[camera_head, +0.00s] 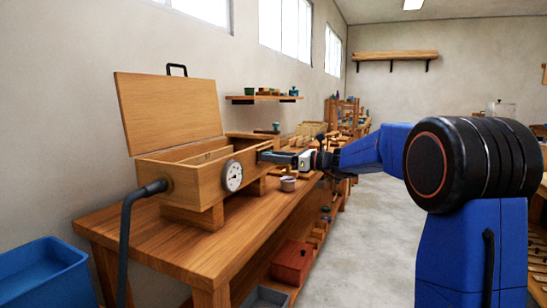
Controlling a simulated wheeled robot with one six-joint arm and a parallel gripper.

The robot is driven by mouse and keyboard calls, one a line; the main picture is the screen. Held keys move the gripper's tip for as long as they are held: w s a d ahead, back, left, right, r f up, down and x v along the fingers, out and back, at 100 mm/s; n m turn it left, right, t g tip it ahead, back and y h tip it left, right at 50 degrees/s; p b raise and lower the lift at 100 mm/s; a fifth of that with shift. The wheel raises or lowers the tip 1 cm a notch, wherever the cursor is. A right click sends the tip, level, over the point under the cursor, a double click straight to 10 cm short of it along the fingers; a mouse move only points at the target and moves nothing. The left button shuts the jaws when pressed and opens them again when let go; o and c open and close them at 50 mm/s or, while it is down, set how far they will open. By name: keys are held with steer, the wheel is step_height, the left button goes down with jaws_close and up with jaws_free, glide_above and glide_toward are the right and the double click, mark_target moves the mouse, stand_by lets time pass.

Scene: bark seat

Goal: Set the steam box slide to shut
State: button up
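The steam box (200,184) is a long wooden box on blocks on the workbench, at left centre. Its lid (172,110) stands raised at the back, with a black handle on top. A round white gauge (232,175) is on its front, and a dark hose (128,220) joins its near end. My gripper (264,156) reaches in from the right, with its dark fingertips at the front face near the box's right end. The slide cannot be made out clearly; my fingers may cover it. The fingers are too small to show a gap or a grip.
The wooden workbench (150,240) has a small metal pot (288,184) right of the box. A blue bin (40,275) is at lower left, and a red box (292,262) is under the bench. A wall shelf (264,98) is behind. Floor (375,240) beside the bench is clear.

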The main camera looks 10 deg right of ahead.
steer(key=v, duration=1.7)
steer(key=shift+d, duration=0.15)
steer(key=s+a+f+n+g+h, duration=0.3)
steer(key=s+a+f+n, duration=0.25)
steer(key=s, duration=0.45)
steer(key=s+a+f+n+g+h, duration=0.25)
steer(key=s+a+f+n, duration=0.35)
steer(key=s, duration=0.5)
steer(key=s+d+f+n+h, duration=0.3)
steer(key=s+f+n, duration=0.4)
steer(key=s, duration=0.4)
steer(key=s+d+f+n+h, duration=0.4)
steer(key=s+f+n+h, duration=0.2)
steer(key=s+f, duration=0.2)
steer(key=shift+s+f+n, duration=0.35)
steer(key=shift+s+f, duration=0.05)
steer(key=shift+s, duration=0.95)
